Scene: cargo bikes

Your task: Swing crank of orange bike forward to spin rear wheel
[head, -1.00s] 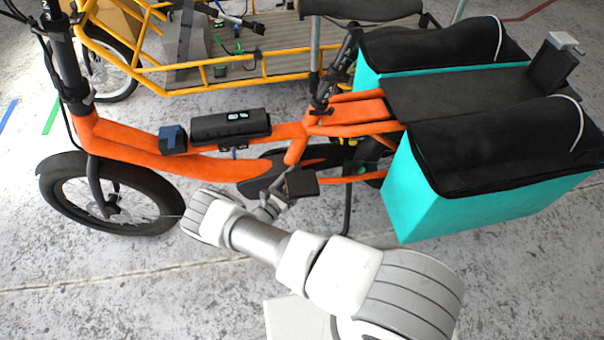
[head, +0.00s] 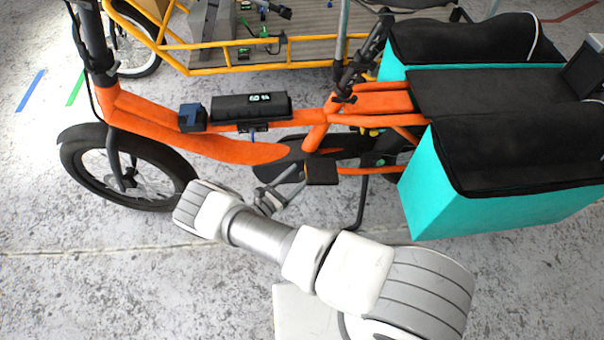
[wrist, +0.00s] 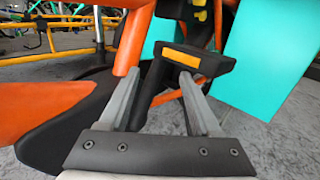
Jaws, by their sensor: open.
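The orange cargo bike (head: 210,140) stands side-on, its front wheel (head: 130,175) at the left. Its near crank ends in a dark flat pedal (head: 322,171) below the frame. In the wrist view the pedal (wrist: 212,66) has an orange reflector, and the black crank arm (wrist: 152,82) runs down from it, seen between my fingers. My gripper (head: 284,187) is open and empty, just left of the pedal in the head view. In the wrist view my gripper (wrist: 155,88) has its right fingertip overlapping the pedal's lower edge; I cannot tell if they touch. The rear wheel is mostly hidden by the teal bag.
Teal bags with black covers (head: 500,190) hang at the bike's rear, right of the pedal. A black kickstand leg (head: 361,200) stands behind the pedal. A yellow cargo bike (head: 230,62) is beyond. The concrete floor on the near side is clear.

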